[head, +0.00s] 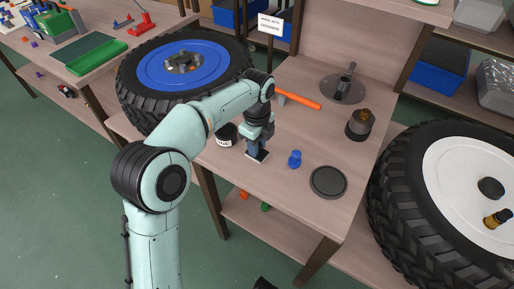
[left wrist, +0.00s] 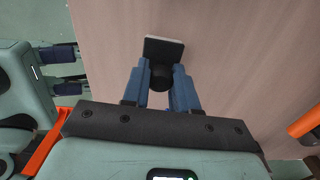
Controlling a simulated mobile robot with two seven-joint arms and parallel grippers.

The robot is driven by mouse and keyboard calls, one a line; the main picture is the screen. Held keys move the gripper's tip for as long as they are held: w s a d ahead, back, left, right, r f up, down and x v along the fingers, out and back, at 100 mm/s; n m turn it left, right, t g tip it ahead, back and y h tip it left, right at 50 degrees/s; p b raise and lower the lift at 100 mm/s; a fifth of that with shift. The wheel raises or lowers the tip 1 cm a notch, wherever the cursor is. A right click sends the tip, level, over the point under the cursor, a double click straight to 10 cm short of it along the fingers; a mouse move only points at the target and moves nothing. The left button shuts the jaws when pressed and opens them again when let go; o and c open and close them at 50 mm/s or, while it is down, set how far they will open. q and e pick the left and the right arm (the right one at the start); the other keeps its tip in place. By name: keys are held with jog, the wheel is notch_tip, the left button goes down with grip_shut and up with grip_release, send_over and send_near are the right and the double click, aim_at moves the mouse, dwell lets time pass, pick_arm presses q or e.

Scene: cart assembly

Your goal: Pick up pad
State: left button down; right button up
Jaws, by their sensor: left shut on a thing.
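The pad (left wrist: 164,49) is a small dark square plate with a pale edge and a round black knob. My left gripper (left wrist: 161,88) is shut on the knob between its two blue fingers. In the head view my left gripper (head: 259,142) points down at the shelf table, with the pad (head: 257,156) under its fingertips near the table's left edge. I cannot tell whether the pad touches the table. My right gripper (left wrist: 64,70) shows at the left of the left wrist view, its blue fingers apart and empty.
On the table (head: 285,180) are a blue peg (head: 295,159), a black disc (head: 328,181), an orange-handled tool (head: 300,101), a dark knobbed pot (head: 359,125) and a black jar (head: 226,136). A blue-hubbed wheel (head: 150,65) and a white-hubbed wheel (head: 440,170) flank it.

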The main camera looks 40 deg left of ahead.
pick_arm(q)
notch_tip(320, 180, up, 20)
jog(key=p, duration=0.8)
pick_arm(e)
jog(key=s+a+r+g+y, duration=0.1)
jog(key=s+a+r+g, duration=0.1)
jog(key=s+r, duration=0.5)
jog(key=shift+s+a+r+n+g, duration=0.3)
jog(key=shift+a+r+g, duration=0.1)
jog(key=shift+r, duration=0.2)
pick_arm(q)
jog(key=c, duration=1.7)
grip_release()
jog(key=shift+c, duration=0.6)
jog(key=shift+f, duration=0.1)
